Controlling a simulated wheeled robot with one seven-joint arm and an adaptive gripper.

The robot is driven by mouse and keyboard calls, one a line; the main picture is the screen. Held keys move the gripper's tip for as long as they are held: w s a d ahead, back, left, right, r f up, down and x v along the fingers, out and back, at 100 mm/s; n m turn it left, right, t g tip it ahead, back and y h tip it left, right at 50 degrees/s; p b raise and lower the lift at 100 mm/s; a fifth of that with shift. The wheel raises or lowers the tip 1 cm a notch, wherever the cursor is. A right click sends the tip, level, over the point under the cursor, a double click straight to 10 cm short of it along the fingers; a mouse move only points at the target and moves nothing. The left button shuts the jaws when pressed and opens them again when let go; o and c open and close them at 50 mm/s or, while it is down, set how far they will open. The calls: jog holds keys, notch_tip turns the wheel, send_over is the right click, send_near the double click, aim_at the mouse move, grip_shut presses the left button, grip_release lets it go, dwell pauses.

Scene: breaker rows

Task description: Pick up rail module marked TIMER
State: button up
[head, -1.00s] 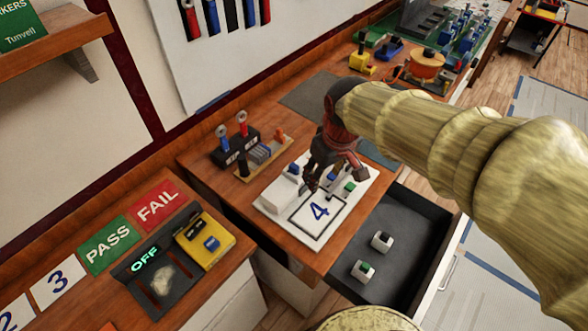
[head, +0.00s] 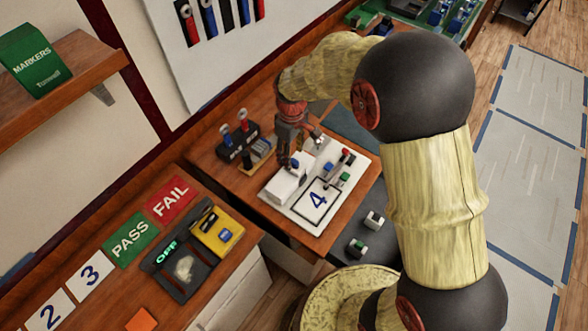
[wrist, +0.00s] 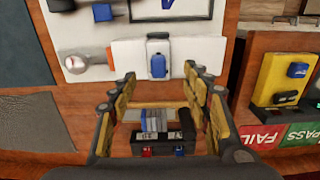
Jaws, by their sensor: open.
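No TIMER marking is readable in either view, so I cannot tell which module bears it. My gripper (head: 294,152) is open over the back left of the white board marked 4 (head: 303,222). In the wrist view my gripper (wrist: 160,82) has its fingers apart and empty. A white block with a blue-topped module (wrist: 157,58) lies just beyond the fingertips, roughly between them. Grey-blue modules (wrist: 153,121) in a wooden holder show lower between the fingers.
A black block with red and blue levers (head: 238,142) stands behind the board. Further modules with blue (head: 328,168) and green (head: 344,179) tops are on the board.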

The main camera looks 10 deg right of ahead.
aim_at(294, 161)
jog(key=f, duration=0.5)
jog(key=shift+s+d+f, duration=0.15)
jog(key=shift+d, duration=0.15)
jog(key=c, duration=0.3)
grip_shut()
